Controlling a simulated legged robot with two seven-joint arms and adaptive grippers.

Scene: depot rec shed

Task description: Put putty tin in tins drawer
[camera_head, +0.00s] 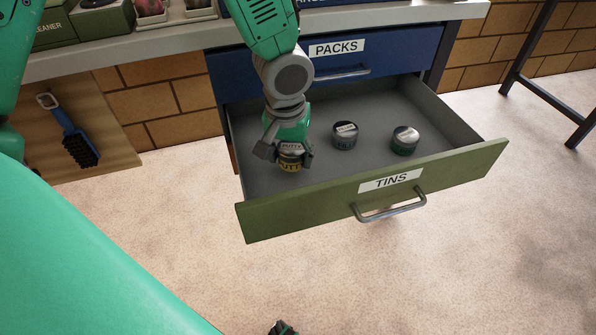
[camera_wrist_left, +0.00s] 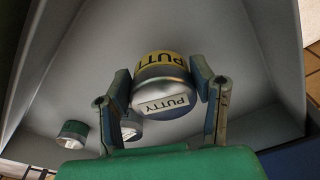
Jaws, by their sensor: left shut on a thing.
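The putty tin (camera_head: 291,158) has a yellow band and a silver lid marked PUTTY. My left gripper (camera_head: 285,152) is shut on it and holds it at the left part of the open tins drawer (camera_head: 374,184). The left wrist view shows the putty tin (camera_wrist_left: 163,84) between the two fingers of the left gripper (camera_wrist_left: 163,90). I cannot tell whether the tin touches the drawer floor. The drawer has a green front labelled TINS and a grey inside. At the bottom edge of the head view a small dark part shows, perhaps my right gripper, too little to tell.
Two other tins stand in the drawer, one in the middle (camera_head: 345,135) and one to the right (camera_head: 405,140). The blue packs drawer (camera_head: 400,50) above is shut. A brush (camera_head: 75,140) hangs at left. The drawer floor around the tins is clear.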

